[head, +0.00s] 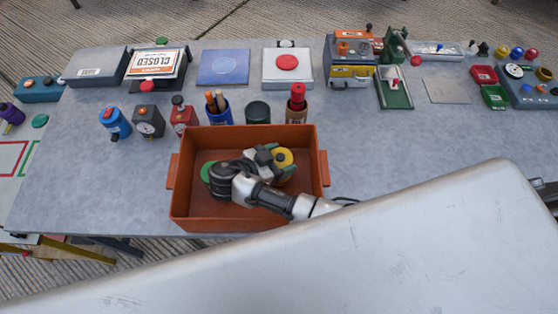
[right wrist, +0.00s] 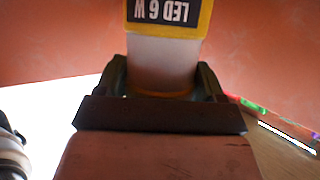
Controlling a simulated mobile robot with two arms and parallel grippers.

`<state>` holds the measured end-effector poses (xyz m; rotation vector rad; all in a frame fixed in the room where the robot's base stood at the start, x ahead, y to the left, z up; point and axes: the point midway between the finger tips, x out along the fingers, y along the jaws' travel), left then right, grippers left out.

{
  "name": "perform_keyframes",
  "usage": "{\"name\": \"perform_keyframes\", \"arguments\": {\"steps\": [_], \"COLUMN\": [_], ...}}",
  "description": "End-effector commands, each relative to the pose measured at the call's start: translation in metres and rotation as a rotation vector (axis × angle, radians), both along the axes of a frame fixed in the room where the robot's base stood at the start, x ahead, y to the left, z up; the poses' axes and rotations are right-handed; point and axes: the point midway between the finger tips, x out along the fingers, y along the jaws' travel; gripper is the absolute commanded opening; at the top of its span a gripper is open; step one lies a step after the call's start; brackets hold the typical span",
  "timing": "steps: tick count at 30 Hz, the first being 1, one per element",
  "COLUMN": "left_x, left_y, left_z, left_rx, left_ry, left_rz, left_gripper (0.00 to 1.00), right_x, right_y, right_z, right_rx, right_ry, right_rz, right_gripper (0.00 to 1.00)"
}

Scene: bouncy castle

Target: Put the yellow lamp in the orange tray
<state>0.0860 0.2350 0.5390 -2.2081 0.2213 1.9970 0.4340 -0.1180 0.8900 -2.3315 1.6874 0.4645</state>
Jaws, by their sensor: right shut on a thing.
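The orange tray (head: 180,205) stands at the front middle of the grey table. My right gripper (head: 268,160) is inside the tray's outline, seen from above. It is shut on the yellow lamp (head: 284,157), whose round yellow end shows at the fingers. In the right wrist view my right gripper (right wrist: 160,82) has a finger on each side of the lamp's pale body; its yellow part (right wrist: 168,15) is labelled "LED 6 W". Orange surface lies behind it. I cannot tell whether the lamp touches the tray floor. My left gripper is out of view.
Behind the tray stand a blue pen cup (head: 218,114), a dark green cup (head: 258,112) and a red-topped holder (head: 297,105). A red button box (head: 287,66) and other devices line the back. Table right of the tray is mostly clear.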

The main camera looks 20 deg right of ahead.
Motion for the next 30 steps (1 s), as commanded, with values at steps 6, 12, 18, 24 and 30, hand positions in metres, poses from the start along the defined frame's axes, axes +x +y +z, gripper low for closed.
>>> {"name": "perform_keyframes", "arguments": {"steps": [6, 12, 18, 24, 30], "left_x": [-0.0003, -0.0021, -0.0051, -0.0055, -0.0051], "left_y": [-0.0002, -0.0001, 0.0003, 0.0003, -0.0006], "left_z": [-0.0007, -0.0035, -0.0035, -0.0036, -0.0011], "left_rx": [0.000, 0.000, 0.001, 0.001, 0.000], "left_ry": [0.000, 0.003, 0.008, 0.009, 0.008], "left_rz": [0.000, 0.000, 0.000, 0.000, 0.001], "left_gripper": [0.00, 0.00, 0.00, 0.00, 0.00], "right_x": [0.0008, 0.0004, 0.0001, 0.0002, 0.0027], "right_y": [0.0002, 0.0003, 0.0002, 0.0001, -0.0013], "right_z": [-0.0073, -0.0099, -0.0100, -0.0100, -0.0063], "right_rx": [0.002, 0.001, 0.002, 0.002, 0.001], "right_ry": [-0.005, -0.003, -0.001, -0.001, -0.003], "right_rz": [-0.001, -0.001, -0.001, -0.001, 0.000], "right_gripper": [0.34, 0.34, 0.93, 0.94, 0.94]}}
